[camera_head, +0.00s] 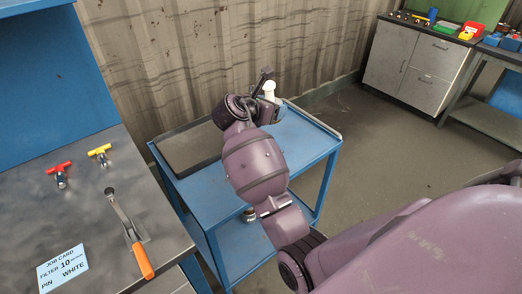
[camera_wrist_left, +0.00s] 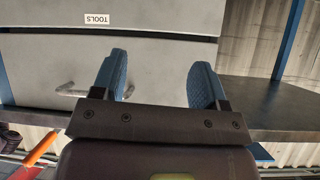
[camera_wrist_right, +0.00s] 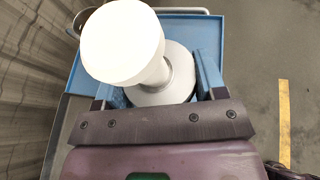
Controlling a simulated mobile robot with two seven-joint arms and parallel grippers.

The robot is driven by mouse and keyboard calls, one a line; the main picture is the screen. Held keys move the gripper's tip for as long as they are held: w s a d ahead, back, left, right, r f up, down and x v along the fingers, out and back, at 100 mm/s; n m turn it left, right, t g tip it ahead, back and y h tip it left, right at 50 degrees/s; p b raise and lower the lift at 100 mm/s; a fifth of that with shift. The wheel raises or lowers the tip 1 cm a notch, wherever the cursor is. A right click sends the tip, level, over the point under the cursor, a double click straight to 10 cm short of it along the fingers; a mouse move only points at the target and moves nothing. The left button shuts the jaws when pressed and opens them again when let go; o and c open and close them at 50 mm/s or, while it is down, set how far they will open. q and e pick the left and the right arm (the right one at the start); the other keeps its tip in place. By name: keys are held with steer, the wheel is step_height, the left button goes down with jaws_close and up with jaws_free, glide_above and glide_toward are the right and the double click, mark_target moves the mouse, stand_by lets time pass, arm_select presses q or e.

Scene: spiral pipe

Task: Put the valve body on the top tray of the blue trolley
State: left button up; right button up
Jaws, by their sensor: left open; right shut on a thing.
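The blue trolley (camera_head: 318,143) stands in the middle of the head view, and its top tray carries a dark mat at the left. My right gripper (camera_head: 264,98) is over the tray's far side, shut on the white valve body (camera_head: 269,89).
The bench (camera_head: 100,215) at left holds a red-handled valve (camera_head: 60,173), a yellow-handled valve (camera_head: 100,154), an orange-handled tool (camera_head: 138,255) and a job card (camera_head: 63,270). A small item (camera_head: 248,214) is on the trolley's lower shelf. A grey cabinet (camera_head: 417,65) stands far right.

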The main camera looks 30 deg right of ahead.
step_height(320, 180, down, 10)
steer(key=shift+f+b, duration=0.1)
steer(key=shift+b, duration=1.15)
jaws_close()
steer(key=shift+f+b, duration=1)
steer(key=shift+f, duration=2.2)
steer(key=shift+w+f, duration=0.1)
steer(key=o, duration=1.6)
jaws_free()
steer(key=shift+c, duration=0.2)
